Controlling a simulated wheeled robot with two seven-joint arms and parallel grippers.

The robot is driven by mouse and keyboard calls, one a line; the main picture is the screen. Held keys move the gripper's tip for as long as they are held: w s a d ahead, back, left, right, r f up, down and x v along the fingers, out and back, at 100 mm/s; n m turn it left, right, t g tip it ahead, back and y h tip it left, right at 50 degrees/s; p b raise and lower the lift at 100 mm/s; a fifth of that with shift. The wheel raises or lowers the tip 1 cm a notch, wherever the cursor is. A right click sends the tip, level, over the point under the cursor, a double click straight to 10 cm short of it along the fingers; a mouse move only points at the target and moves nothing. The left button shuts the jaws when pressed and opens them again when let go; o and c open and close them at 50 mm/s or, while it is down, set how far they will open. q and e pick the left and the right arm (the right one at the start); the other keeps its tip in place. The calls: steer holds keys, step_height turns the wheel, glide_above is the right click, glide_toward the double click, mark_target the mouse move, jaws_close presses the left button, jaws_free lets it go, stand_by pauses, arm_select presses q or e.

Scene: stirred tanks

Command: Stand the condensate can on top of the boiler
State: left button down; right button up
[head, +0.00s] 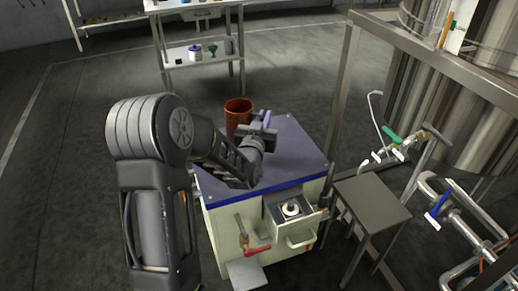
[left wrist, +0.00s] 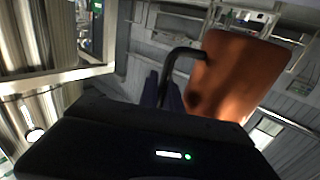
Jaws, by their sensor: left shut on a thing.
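The condensate can is an orange-brown, open-topped can (head: 238,108) with a dark handle. It appears upright at the back left of the boiler's blue top (head: 295,150). The boiler has a cream body. My left gripper (head: 258,125) is beside the can, on its right, and is shut on the handle. In the left wrist view the can (left wrist: 238,75) is at the upper right, and its black handle reaches between the fingers (left wrist: 168,92). My arm hides the can's lower part, so I cannot tell whether it touches the boiler top. My right gripper is not in view.
A small grey stool-like table (head: 372,200) stands right of the boiler. Metal frame posts, pipes and a large steel tank (head: 470,100) are further right. A shelf table (head: 200,52) with small items is behind. The right part of the boiler top is clear.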

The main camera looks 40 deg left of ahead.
arm_select(q)
step_height(320, 180, down, 6)
steer(key=shift+r+b, duration=0.1)
steer(key=shift+b, duration=0.35)
steer(key=shift+f+b, duration=0.35)
steer(key=shift+f, duration=1.55)
steer(key=shift+f, duration=0.1)
steer(key=shift+f, duration=0.15)
steer(key=c, duration=1.5)
jaws_free()
steer(key=shift+c, duration=0.2)
